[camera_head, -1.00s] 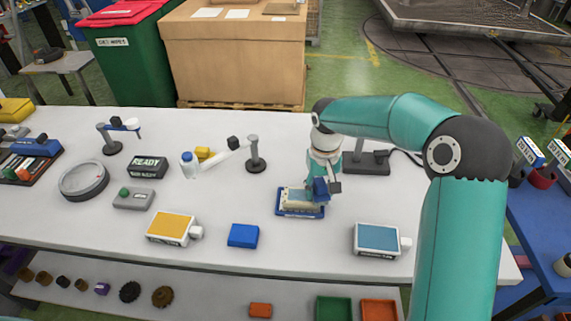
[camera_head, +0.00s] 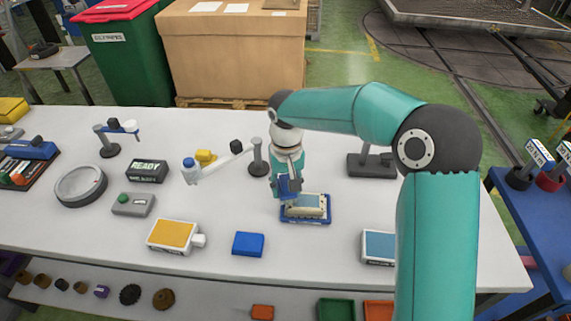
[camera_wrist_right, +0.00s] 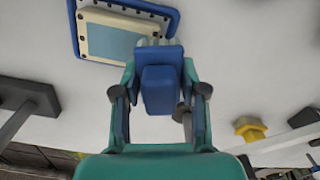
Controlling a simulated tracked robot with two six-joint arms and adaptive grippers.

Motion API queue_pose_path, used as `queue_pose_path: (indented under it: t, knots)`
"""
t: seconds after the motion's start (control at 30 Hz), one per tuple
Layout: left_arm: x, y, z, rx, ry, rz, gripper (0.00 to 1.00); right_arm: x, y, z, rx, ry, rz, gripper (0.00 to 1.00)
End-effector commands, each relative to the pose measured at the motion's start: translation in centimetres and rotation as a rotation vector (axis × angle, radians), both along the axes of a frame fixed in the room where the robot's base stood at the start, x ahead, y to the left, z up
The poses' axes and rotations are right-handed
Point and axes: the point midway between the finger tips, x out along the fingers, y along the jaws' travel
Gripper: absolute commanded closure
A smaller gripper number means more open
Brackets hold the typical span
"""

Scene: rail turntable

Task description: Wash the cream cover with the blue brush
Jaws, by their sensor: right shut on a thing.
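The cream cover (camera_head: 313,210) lies flat in a blue tray (camera_head: 307,222) on the white table, with a blue-grey panel in its middle. It also shows at the top of the right wrist view (camera_wrist_right: 95,48). My right gripper (camera_head: 287,190) is shut on the blue brush (camera_wrist_right: 158,85), whose pale bristles (camera_wrist_right: 155,42) show at its far end, over the cover's edge. In the head view the brush is at the left end of the cover. I cannot tell whether the bristles touch it. My left gripper is not in view.
A blue block (camera_head: 248,244) and a box with a yellow top (camera_head: 173,235) lie left of the tray. A box with a blue top (camera_head: 379,246) is partly behind my right arm. A grey post (camera_head: 258,158) stands close behind my gripper.

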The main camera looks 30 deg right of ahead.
Motion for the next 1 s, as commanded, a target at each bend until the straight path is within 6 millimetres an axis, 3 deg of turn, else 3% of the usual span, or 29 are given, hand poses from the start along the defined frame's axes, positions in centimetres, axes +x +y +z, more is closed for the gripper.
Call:
queue_pose_path:
  t: [0.6, 1.0]
  knots:
    - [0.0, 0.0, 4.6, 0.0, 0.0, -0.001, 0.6, -0.3, -0.8, 5.8, -0.001, 0.0, -0.016, 0.96]
    - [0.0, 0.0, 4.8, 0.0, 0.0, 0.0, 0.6, -0.3, -0.8, 6.1, -0.001, 0.0, -0.016, 0.96]
